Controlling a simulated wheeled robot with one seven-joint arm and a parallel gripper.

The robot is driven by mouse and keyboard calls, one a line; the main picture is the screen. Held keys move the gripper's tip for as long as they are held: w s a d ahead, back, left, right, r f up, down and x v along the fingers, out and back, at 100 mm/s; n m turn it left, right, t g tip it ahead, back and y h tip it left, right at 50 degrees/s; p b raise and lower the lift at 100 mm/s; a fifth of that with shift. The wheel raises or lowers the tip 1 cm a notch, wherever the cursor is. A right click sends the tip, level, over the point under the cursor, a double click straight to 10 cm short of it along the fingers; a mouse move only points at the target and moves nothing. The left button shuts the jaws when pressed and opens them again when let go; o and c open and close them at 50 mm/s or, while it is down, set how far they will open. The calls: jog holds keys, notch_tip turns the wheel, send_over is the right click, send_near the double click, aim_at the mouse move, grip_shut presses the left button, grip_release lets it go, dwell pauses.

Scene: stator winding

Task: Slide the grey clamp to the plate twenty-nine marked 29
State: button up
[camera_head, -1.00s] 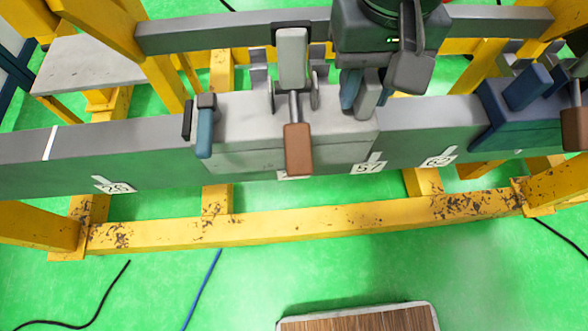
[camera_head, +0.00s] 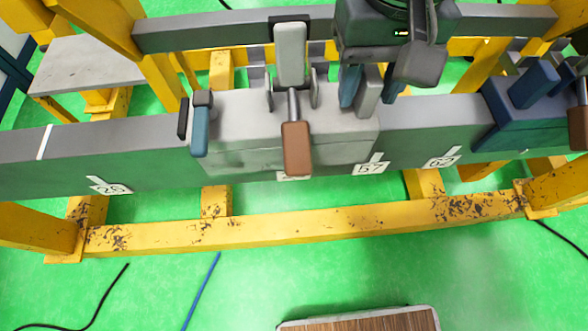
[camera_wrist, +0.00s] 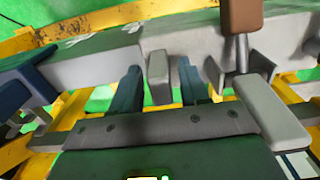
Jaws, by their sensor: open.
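The grey clamp (camera_head: 235,118) sits over the long grey beam (camera_head: 65,165), with a brown-tipped lever (camera_head: 297,148) on its front. My gripper (camera_head: 358,92) is open at the right end of the clamp. Its two blue-grey fingers stand apart around a short grey post of the clamp. In the wrist view, the same post (camera_wrist: 160,78) stands between the open fingers (camera_wrist: 160,92), with gaps on both sides. A white number plate (camera_head: 110,187) at the left of the beam starts with 2; its second digit is unclear. Another plate (camera_head: 290,177) is mostly hidden below the lever.
Plates that look like 57 (camera_head: 370,168) and 62 (camera_head: 441,162) are on the beam to the right. A dark blue clamp (camera_head: 520,105) sits at the right. The beam left of the grey clamp is clear. Yellow frame bars (camera_head: 300,228) run in front.

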jog(key=shift+r+p, duration=1.65)
jog(key=shift+r, duration=3.35)
